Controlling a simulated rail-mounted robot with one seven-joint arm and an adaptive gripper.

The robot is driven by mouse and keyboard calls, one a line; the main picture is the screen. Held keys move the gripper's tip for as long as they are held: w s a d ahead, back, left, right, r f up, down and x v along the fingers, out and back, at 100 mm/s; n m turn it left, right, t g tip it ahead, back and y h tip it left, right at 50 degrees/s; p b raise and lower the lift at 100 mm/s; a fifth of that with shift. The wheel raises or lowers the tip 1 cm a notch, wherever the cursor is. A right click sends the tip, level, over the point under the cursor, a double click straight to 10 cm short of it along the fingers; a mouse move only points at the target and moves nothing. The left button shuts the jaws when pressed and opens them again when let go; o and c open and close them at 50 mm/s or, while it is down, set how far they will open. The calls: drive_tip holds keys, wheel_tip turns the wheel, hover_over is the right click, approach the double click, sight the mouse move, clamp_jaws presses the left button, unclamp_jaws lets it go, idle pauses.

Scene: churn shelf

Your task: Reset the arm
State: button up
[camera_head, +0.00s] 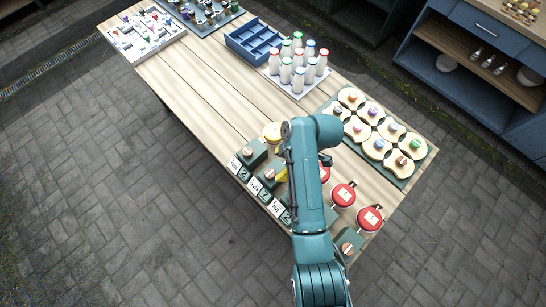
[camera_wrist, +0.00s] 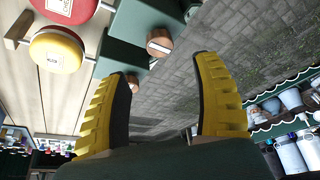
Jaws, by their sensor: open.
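My teal arm reaches up over the front part of the wooden table (camera_head: 190,85). My gripper (camera_head: 281,175) is partly hidden by the arm in the head view, where a bit of yellow finger shows beside the green blocks. In the wrist view, my gripper (camera_wrist: 165,70) shows two ridged yellow fingers set wide apart. It is open, with nothing between the fingers. Past the fingertips are dark green blocks (camera_wrist: 125,45) with a copper-coloured knob (camera_wrist: 159,42).
Green blocks with number cards (camera_head: 250,153) line the table's near left edge. Red round pieces (camera_head: 343,194) stand right of my arm. A tray of cream pieces (camera_head: 408,167), a white tray of bottles (camera_head: 298,70) and a blue divided box (camera_head: 253,42) lie farther back. Shelves (camera_head: 480,60) stand at right.

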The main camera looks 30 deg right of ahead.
drive_tip(key=v, duration=0.3)
drive_tip(key=shift+r, duration=0.1)
idle(0.4)
